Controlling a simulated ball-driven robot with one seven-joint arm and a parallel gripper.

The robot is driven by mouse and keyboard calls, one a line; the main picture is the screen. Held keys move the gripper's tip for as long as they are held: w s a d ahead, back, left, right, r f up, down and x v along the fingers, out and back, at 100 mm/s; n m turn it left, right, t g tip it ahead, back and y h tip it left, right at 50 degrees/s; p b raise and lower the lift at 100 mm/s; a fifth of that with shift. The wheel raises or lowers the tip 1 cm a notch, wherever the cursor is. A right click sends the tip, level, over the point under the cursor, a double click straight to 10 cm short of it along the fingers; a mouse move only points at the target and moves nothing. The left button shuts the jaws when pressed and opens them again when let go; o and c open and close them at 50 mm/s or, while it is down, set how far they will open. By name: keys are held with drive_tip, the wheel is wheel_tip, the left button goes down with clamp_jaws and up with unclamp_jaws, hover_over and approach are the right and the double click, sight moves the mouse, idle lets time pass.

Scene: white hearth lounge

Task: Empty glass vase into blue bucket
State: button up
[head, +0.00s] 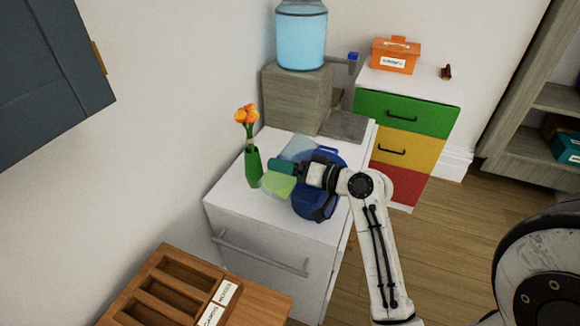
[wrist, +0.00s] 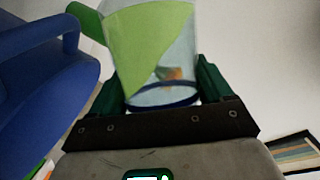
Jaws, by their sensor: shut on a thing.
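The glass vase (head: 298,149) is clear pale blue with a light green content (head: 277,185) at its lower end. My gripper (head: 284,167) is shut on it, above the white cabinet; its green fingers lie on both sides of the glass in the wrist view (wrist: 163,92). There the green content has a slanted edge inside the glass, so the vase looks tilted. The blue bucket (head: 306,206) stands on the cabinet behind and below my wrist, partly hidden by it. It also shows at the left of the wrist view (wrist: 45,95). I cannot see inside the bucket.
A green vase with orange flowers (head: 253,166) stands on the cabinet (head: 228,192), close left of the glass vase. A water dispenser (head: 301,40) is behind. A drawer unit with an orange box (head: 396,55) is back right. A wooden organizer (head: 165,295) is front left.

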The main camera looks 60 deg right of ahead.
drive_tip(key=m, duration=0.1)
drive_tip(key=m+t, duration=0.1)
drive_tip(key=m, duration=0.1)
drive_tip(key=a+m+t+b, duration=0.1)
drive_tip(key=shift+f+y, duration=0.25)
drive_tip(key=shift+y, duration=0.05)
drive_tip(key=shift+s+r+m+t+p, duration=0.3)
drive_tip(key=shift+r+m+p, duration=0.25)
drive_tip(key=shift+m, duration=0.25)
drive_tip(key=shift+s+d+r+m, duration=0.1)
drive_tip(key=shift+s+r+m, duration=0.15)
drive_tip(key=shift+m, duration=0.15)
drive_tip(key=shift+s+d+m+t, duration=0.3)
drive_tip(key=shift+s, duration=0.05)
drive_tip(key=shift+b, duration=0.3)
drive_tip(key=shift+s+d+m, duration=0.3)
drive_tip(key=shift+s+m, duration=0.1)
